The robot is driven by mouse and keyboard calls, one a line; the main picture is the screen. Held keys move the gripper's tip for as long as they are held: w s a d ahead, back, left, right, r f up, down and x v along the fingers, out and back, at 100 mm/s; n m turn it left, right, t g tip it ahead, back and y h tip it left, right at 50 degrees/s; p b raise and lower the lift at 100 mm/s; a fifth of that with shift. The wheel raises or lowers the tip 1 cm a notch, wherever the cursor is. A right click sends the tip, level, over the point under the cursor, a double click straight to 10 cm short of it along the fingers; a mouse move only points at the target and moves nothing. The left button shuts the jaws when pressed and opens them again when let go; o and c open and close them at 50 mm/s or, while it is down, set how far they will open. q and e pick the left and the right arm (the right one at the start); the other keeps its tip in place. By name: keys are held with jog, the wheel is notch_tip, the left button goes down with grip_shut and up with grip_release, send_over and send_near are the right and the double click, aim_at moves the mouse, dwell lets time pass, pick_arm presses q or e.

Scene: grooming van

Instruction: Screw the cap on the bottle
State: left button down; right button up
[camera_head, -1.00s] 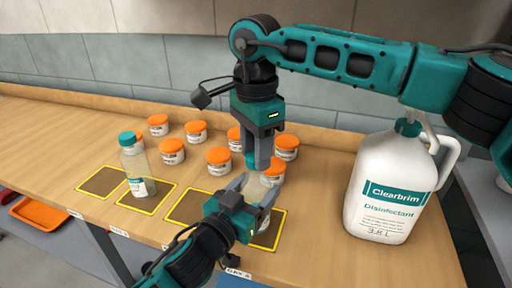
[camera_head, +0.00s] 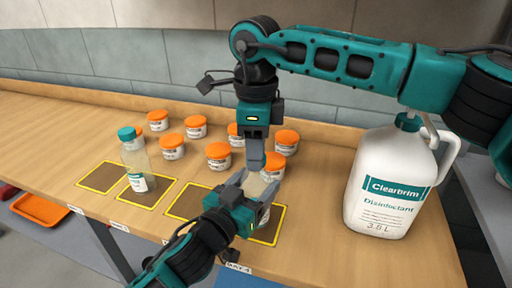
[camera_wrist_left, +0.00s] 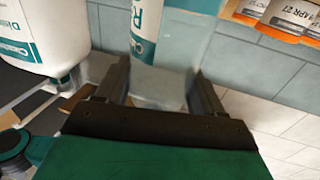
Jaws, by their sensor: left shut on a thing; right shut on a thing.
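A clear bottle (camera_head: 258,184) stands on the rightmost yellow-edged mat (camera_head: 277,223), largely hidden by my grippers. My left gripper (camera_head: 256,190) is shut on it from the front. In the left wrist view the bottle (camera_wrist_left: 180,40), with a teal and white label, is between the two fingers. My right gripper (camera_head: 256,164) points straight down over the bottle's top and is shut. The cap is hidden between its fingers now. Another clear bottle (camera_head: 136,163) with a teal cap (camera_head: 127,133) stands upright on a mat to the left.
Several white tubs with orange lids (camera_head: 218,150) stand behind the mats. A large white disinfectant jug (camera_head: 388,185) stands at the right. Two brown mats (camera_head: 103,177) (camera_head: 187,204) are empty. An orange tray (camera_head: 39,209) lies below the counter at the left.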

jog(key=m, duration=1.6)
jog(key=shift+m, duration=0.4)
jog(key=m, duration=1.2)
jog(key=shift+m, duration=0.3)
jog(key=m, duration=0.3)
jog(key=shift+m, duration=0.4)
jog(key=m, duration=0.4)
jog(key=shift+m, duration=0.4)
jog(key=o, duration=1)
jog(key=shift+f, duration=0.1)
